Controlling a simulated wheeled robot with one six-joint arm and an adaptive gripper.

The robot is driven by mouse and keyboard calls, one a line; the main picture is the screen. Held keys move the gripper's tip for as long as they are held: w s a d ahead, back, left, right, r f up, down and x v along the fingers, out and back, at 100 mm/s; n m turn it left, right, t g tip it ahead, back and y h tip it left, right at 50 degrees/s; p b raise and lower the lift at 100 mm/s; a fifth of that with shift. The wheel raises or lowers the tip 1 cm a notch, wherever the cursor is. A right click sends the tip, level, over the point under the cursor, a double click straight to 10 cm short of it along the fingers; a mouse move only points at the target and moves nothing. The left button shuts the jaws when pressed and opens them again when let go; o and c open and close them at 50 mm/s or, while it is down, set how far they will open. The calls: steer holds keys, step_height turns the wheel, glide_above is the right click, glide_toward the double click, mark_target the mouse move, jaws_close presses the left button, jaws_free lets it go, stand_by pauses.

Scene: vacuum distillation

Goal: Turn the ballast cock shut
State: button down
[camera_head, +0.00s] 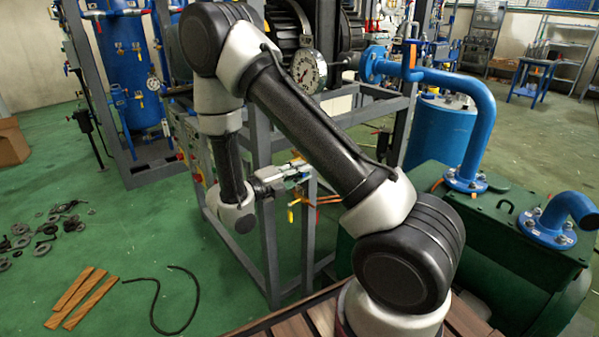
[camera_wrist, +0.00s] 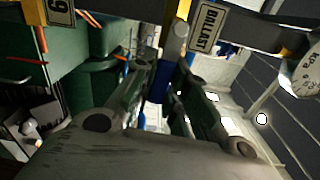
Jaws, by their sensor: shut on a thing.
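The BALLAST label (camera_wrist: 206,27) is at the top centre of the wrist view, on a dark bar. Below and left of it a pale round stem (camera_wrist: 176,42) leads to a blue piece (camera_wrist: 159,82), which I take to be the ballast cock's handle. My gripper (camera_wrist: 160,80) has its two fingers on either side of this blue piece and is shut on it. In the head view my gripper (camera_head: 299,168) is at the grey frame, mid-picture. The contact is too small to make out there, and the cock's exact angle is unclear.
A yellow part (camera_head: 291,215) hangs just under my gripper. A dial gauge (camera_head: 308,70) is above, behind my arm. The grey frame (camera_head: 270,250) stands close around the gripper. A green tank (camera_head: 480,235) with blue pipes is at right. Wooden strips (camera_head: 76,299) lie on the floor.

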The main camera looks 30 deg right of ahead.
steer(key=shift+f, duration=0.15)
steer(key=w+a+f+m, duration=0.1)
steer(key=w+f+m, duration=0.3)
steer(key=m, duration=1.3)
steer(key=shift+w+f, duration=0.3)
steer(key=shift+w, duration=0.25)
steer(key=c, duration=1.4)
jaws_free()
steer(key=shift+w, duration=0.1)
steer(key=a, duration=0.4)
steer(key=s+a, duration=0.1)
steer(key=a, duration=0.3)
steer(key=s+a, duration=0.1)
steer(key=a, duration=0.3)
steer(key=shift+s, duration=0.2)
